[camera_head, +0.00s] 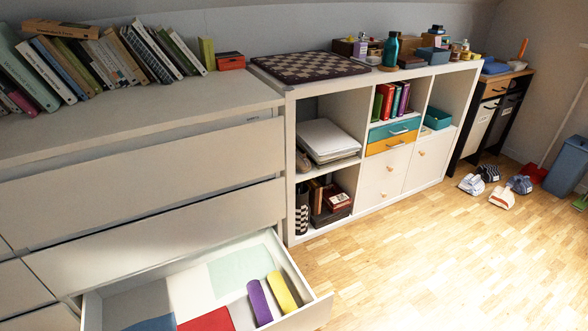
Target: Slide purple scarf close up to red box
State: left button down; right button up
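A purple rolled scarf (260,302) lies in the open drawer (301,287), near its front right part. A red flat-topped thing (207,321) lies to its left in the drawer, cut off by the bottom edge of the picture; it may be the red box. A narrow pale strip shows between the two, so they look apart. A small red box (230,61) also stands on top of the dresser. Neither of my grippers shows.
A yellow roll (282,292) lies just right of the purple scarf. White, grey, pale green and blue flat items (240,266) cover the rest of the drawer. A white shelf unit (291,150) stands behind it.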

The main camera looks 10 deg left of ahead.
aim_at(263, 312)
jog(key=i+l+u, duration=0.15)
jog(key=u, duration=0.35)
jog(key=i+l+u, duration=0.1)
jog(key=u, duration=0.35)
jog(key=l+u, duration=0.25)
jog(key=u, duration=0.25)
jog(key=l+u, duration=0.45)
jog(key=l, duration=1.5)
jog(key=i, duration=0.05)
